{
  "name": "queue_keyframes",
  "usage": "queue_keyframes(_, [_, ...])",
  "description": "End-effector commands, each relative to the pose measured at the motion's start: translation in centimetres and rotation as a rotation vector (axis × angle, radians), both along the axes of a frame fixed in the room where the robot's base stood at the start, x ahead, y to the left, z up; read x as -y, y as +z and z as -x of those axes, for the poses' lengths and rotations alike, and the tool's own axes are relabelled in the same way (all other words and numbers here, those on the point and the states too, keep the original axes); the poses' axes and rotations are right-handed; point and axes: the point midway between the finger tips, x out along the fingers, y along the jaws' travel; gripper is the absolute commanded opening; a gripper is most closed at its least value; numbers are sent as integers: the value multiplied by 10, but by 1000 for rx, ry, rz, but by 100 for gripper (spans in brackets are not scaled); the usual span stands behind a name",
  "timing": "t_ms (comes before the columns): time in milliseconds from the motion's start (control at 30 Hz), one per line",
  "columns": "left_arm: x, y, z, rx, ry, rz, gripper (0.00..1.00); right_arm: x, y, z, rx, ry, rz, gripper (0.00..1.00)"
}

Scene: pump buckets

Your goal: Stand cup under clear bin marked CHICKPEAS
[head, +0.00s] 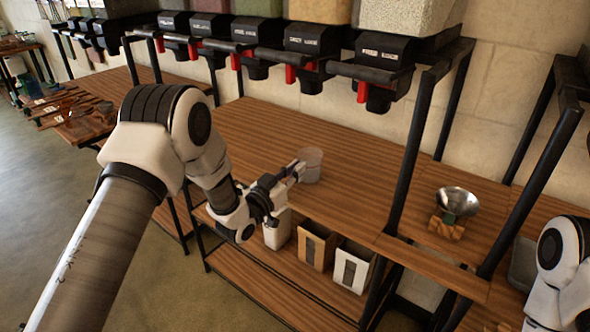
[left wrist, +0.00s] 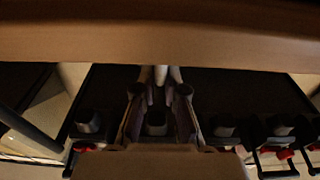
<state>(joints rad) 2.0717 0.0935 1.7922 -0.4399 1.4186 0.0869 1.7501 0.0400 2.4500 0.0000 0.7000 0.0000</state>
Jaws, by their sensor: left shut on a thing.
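A translucent grey cup (head: 312,165) is upright at the front of the wooden counter, below the row of dispensers. My left gripper (head: 297,171) reaches in from the left and is shut on the cup's near side. I cannot tell whether the cup's base touches the counter. In the left wrist view the gripper's fingers (left wrist: 160,98) show dark, and the cup is hard to make out there. Several dispensers with black label fronts hang above the counter, one of them here (head: 383,62). Their labels are too small to read. My right gripper is out of view.
The wooden counter (head: 270,125) is clear behind and left of the cup. Black frame posts (head: 412,150) stand to its right. A metal bowl (head: 458,202) sits on a wooden block farther right. Several small boxes (head: 352,265) stand on the shelf below. Red levers (head: 290,74) hang under the dispensers.

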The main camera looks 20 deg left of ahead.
Motion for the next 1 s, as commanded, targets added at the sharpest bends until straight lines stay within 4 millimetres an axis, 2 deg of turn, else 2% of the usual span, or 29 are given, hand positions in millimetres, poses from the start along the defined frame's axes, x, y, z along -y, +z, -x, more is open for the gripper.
queue_keyframes(33, [0, -1, 0, 0, 0, 0, 17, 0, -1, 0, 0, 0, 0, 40])
queue_keyframes(100, [0, -1, 0, 0, 0, 0, 35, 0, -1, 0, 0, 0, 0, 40])
queue_keyframes(367, [0, 0, 0, 0, 0, 0, 35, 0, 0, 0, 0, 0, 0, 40])
queue_keyframes(467, [0, 8, 0, 1, 0, 0, 35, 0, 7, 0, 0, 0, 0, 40])
queue_keyframes(567, [-6, 0, 14, -3, 3, 2, 35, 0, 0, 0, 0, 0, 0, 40])
queue_keyframes(900, [-35, -9, 93, -2, 3, 5, 35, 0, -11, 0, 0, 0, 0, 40])
queue_keyframes(1000, [-40, -11, 106, -1, 2, 2, 35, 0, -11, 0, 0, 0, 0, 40])
